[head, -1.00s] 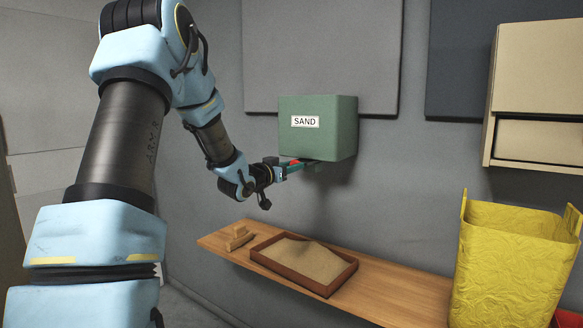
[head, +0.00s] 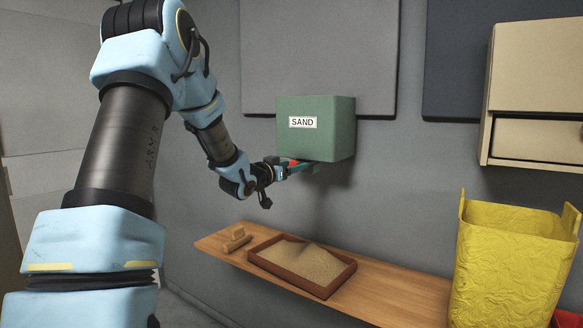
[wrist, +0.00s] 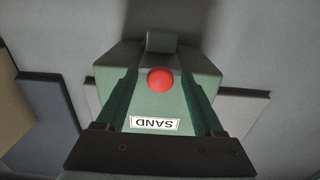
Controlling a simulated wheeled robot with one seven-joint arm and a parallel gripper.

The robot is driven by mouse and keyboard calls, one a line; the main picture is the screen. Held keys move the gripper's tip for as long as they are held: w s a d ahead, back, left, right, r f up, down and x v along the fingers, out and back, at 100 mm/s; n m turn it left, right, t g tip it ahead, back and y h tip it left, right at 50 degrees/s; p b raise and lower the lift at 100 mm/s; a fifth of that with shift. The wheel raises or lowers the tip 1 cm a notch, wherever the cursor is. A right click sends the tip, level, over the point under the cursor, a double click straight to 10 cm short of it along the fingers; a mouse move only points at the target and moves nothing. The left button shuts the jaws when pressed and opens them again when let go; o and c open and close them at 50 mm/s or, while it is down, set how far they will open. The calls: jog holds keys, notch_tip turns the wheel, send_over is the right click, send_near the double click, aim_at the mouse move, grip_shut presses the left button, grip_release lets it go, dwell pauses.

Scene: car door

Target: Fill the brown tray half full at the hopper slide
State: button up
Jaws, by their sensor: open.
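The green hopper (head: 316,128) marked SAND hangs on the wall. A red knob (head: 294,162) shows at its underside; in the wrist view the knob (wrist: 160,80) appears between my fingers. My gripper (head: 300,168) is at the hopper's lower front edge with its jaws open; in the wrist view its fingers (wrist: 159,97) stand on either side of the knob. I cannot tell whether they touch it. The brown tray (head: 318,291) lies on the wooden shelf below the hopper and holds a mound of sand (head: 308,259), higher toward the back right. No falling sand is visible.
A small wooden block-like tool (head: 236,240) lies on the shelf (head: 400,298) left of the tray. A yellow bin (head: 508,265) stands at the right, with a red object (head: 567,318) beside it. A beige cabinet (head: 540,95) hangs at upper right.

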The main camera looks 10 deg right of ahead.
jog(key=b+v, duration=0.3)
jog(key=v, duration=0.7)
jog(key=shift+s+a, duration=0.3)
jog(key=s+a+f+n+g+y, duration=0.1)
jog(key=s+a+f+n+y, duration=0.15)
jog(key=a+f+y, duration=0.3)
jog(key=s+a+f+n+g+y, duration=0.1)
jog(key=s+a+f+n+y, duration=0.15)
jog(key=a+f+y, duration=0.35)
jog(key=s+a+f+n+g, duration=0.1)
jog(key=s+a+f+g, duration=0.2)
jog(key=s, duration=0.7)
jog(key=s+a+f+n+g+y, duration=0.1)
jog(key=s+a+f+g, duration=0.3)
jog(key=s, duration=0.5)
notch_tip(320, 180, down, 2)
jog(key=shift+s+f+n+g, duration=0.2)
jog(key=shift+s+n+g, duration=0.2)
jog(key=shift+n+g, duration=0.3)
